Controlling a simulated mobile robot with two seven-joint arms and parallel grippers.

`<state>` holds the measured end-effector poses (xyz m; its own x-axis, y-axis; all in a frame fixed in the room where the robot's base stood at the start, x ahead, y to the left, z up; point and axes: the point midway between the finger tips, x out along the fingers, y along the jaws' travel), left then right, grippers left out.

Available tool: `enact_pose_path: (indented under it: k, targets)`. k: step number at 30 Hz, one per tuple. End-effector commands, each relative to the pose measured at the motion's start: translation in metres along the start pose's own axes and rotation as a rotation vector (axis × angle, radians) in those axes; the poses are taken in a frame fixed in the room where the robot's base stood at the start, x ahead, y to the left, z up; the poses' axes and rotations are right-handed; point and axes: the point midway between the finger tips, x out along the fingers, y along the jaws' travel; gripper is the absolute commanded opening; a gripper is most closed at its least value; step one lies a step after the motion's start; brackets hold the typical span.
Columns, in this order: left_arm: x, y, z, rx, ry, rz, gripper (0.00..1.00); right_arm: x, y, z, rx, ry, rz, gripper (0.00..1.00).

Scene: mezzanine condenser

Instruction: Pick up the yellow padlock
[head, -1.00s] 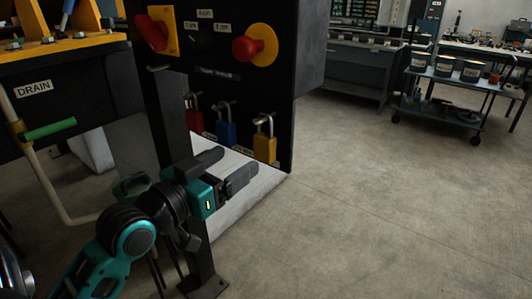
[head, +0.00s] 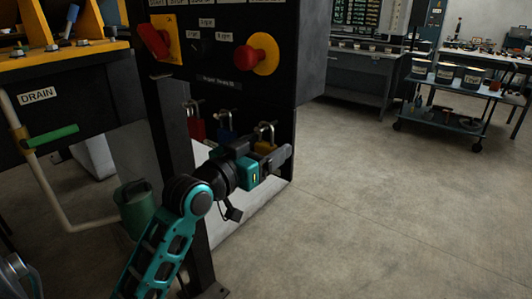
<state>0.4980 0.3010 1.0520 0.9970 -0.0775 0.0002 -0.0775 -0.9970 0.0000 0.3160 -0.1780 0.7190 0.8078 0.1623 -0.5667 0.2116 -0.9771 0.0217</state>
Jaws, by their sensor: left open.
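The yellow padlock (head: 264,147) hangs by its metal shackle at the lower right of the black control panel. Its lower part is hidden behind my left gripper. My left gripper (head: 263,153) is open, with its dark fingers at the padlock, one on its left and one across its lower right in the picture. I cannot tell whether they touch it or how deep it sits between them. My right gripper is not in view.
A blue padlock (head: 225,123) and a red padlock (head: 196,125) hang just left of the yellow one. A red knob (head: 247,59) sticks out above. A green can (head: 137,208) stands behind my arm. Open floor (head: 390,220) lies to the right.

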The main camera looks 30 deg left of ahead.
Motion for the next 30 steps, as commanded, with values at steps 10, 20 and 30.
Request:
enact_pose_path:
  k: [10, 20, 30]
  targets:
    - [0.0055, 0.0003, 0.0002, 0.000, -0.001, 0.001, 0.74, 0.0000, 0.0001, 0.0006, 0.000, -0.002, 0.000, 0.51]
    - [0.0052, 0.0002, 0.0003, 0.000, -0.001, 0.001, 0.42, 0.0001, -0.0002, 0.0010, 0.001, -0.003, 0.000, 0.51]
    - [0.0051, 0.0002, -0.0003, 0.000, 0.001, 0.001, 0.17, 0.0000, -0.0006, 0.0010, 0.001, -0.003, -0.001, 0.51]
